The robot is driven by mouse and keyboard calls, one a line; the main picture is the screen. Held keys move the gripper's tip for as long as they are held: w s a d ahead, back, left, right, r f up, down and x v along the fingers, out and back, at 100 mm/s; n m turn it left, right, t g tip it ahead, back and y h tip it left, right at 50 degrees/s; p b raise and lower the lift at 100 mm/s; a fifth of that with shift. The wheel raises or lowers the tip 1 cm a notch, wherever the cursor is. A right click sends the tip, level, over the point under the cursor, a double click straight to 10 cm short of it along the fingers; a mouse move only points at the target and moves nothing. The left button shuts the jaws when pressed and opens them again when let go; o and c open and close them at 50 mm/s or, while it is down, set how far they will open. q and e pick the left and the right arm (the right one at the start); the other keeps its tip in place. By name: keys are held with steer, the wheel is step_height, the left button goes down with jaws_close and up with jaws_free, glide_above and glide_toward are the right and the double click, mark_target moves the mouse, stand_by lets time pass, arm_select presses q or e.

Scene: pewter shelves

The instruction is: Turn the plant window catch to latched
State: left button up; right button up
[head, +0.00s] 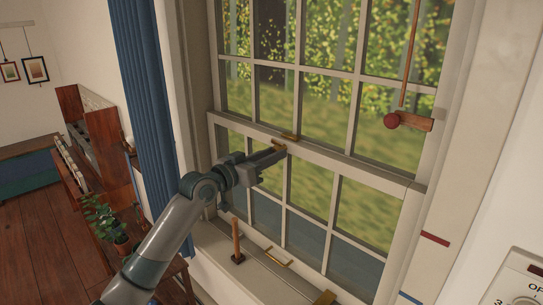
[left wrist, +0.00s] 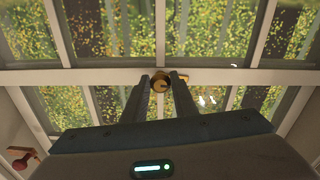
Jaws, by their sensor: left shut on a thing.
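The window catch (head: 279,146) is a small brass fitting on the pale middle rail of the sash window. In the left wrist view the catch (left wrist: 160,82) shows a round brass body between the fingertips, with a brass part reaching right behind the right finger. My left gripper (head: 284,151) comes in from the left and is shut on the catch. In the left wrist view its two dark fingers (left wrist: 162,78) stand on either side of the round body. The fingers hide part of the catch, and I cannot tell its exact turn. My right gripper is not in view.
A wooden peg (head: 236,240) stands on the sill, near a brass handle (head: 278,257). A blue curtain (head: 145,95) and a potted plant (head: 107,220) are at left.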

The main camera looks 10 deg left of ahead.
arm_select(q)
steer(key=m+b, duration=0.3)
steer(key=m, duration=0.2)
steer(key=m+b, duration=0.4)
steer(key=m, duration=0.2)
steer(key=shift+w+a+r, duration=0.15)
steer(key=shift+a, duration=0.05)
steer(key=m, duration=0.3)
steer(key=shift+r+p, duration=0.1)
steer(key=shift+p, duration=0.3)
steer(key=shift+m+p, duration=0.3)
steer(key=shift+m, duration=1)
